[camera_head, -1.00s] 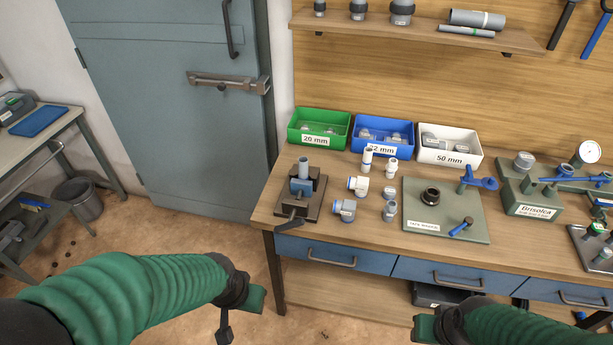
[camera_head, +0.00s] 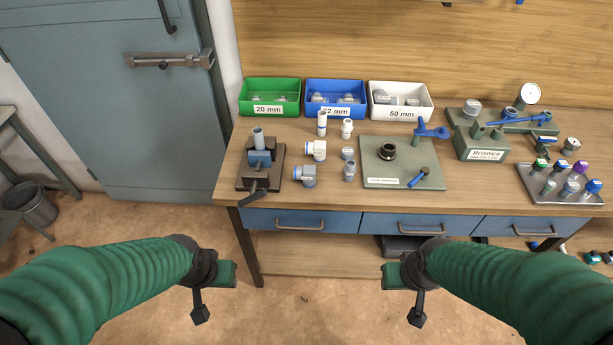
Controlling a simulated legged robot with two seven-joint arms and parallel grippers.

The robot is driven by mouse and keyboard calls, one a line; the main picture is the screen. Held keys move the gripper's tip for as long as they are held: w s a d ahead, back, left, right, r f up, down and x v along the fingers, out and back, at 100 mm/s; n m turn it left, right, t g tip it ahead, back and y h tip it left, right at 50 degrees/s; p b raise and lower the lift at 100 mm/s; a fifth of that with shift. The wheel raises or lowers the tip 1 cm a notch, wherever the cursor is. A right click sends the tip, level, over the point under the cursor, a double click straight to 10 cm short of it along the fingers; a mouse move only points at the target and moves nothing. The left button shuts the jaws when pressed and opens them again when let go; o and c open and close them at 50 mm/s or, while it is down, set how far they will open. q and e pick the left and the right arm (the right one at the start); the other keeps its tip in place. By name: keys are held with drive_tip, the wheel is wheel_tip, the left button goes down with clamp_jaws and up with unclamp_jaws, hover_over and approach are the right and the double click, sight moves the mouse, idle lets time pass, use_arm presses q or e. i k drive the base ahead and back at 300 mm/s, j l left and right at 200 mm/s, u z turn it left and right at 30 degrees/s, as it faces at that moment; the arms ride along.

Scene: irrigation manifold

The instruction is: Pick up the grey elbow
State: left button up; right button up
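The grey elbow (camera_head: 304,174) lies on the workbench, with a blue ring at one end. It is right of the small vise and in front of a white elbow (camera_head: 316,151), which also has a blue ring. My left gripper (camera_head: 208,276) hangs in front of the bench, low and left of the grey elbow, well apart from it. My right gripper (camera_head: 408,276) hangs in front of the bench, low and to the right. Neither touches anything on the bench. I cannot make out the finger openings of either gripper.
The dark vise (camera_head: 260,168) stands left of the elbows. Small fittings (camera_head: 349,171) stand close on the right, beside a green board (camera_head: 402,165). Green (camera_head: 270,108), blue (camera_head: 335,111) and white (camera_head: 401,112) bins line the back. The bench's front strip is mostly clear.

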sight(306, 174)
drive_tip(key=i+l, duration=0.55)
drive_tip(key=i+l+u, duration=0.1)
drive_tip(key=i+l, duration=0.45)
drive_tip(key=l, duration=0.15)
